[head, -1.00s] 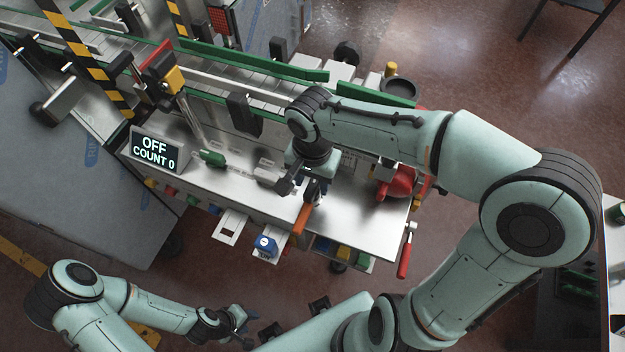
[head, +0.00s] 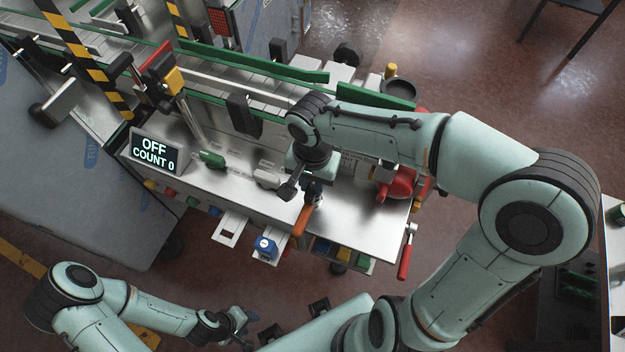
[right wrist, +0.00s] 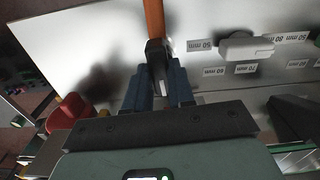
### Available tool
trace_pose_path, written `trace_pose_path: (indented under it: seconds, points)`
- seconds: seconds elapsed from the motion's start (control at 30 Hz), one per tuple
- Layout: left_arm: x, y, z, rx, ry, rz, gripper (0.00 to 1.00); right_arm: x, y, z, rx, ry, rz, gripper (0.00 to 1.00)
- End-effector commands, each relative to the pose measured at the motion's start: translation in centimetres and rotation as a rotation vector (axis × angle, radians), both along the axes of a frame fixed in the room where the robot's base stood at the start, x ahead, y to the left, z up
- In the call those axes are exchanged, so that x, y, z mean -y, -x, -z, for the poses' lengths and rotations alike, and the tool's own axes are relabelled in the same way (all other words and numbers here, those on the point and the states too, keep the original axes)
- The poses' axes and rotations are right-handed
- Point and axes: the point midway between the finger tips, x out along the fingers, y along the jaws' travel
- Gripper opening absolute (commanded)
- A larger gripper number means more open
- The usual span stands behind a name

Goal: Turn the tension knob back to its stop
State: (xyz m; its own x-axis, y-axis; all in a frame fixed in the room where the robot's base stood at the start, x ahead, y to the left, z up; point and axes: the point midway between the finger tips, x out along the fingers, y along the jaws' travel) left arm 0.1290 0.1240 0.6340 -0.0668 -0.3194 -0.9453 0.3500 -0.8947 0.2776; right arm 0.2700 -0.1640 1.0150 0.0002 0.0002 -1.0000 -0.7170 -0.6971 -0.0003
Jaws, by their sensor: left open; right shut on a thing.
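My right gripper (head: 314,194) reaches down over the front of the steel bench top. It is shut on a lever with an orange handle (head: 302,220). In the right wrist view the blue fingers (right wrist: 160,88) close around the lever's dark end, and the orange handle (right wrist: 154,18) runs away from it. A large red knob (head: 402,184) sits at the right end of the bench, apart from the gripper, partly behind my right arm. I cannot tell for certain that it is the tension knob. My left gripper (head: 243,320) is open and empty, low in front of the bench.
A display (head: 155,152) reads OFF, COUNT 0. A blue switch (head: 266,247) is on the bench front. A red-handled crank (head: 404,258) hangs at the right corner. A pale slider (right wrist: 246,46) stands among millimetre labels. Green conveyor rails (head: 255,62) run behind.

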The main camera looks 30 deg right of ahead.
Motion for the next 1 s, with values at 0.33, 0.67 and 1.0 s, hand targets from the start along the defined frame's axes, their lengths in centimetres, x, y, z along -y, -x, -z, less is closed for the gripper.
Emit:
trace_pose_path:
  seconds: [0.33, 0.67, 1.0]
  points:
    - [0.0, 0.23, 0.33, -0.002, 0.0, 0.0, 0.43, -0.09, -0.02, -0.02, 0.002, -0.001, -0.264, 0.0]
    - [0.0, 0.26, 0.37, -0.003, 0.0, 0.0, 0.43, -0.06, -0.01, -0.04, 0.002, 0.0, -0.578, 0.0]
    - [0.01, 0.14, 0.2, -0.002, 0.0, 0.001, 0.43, -0.04, 0.0, -0.05, 0.002, 0.0, -0.901, 0.0]
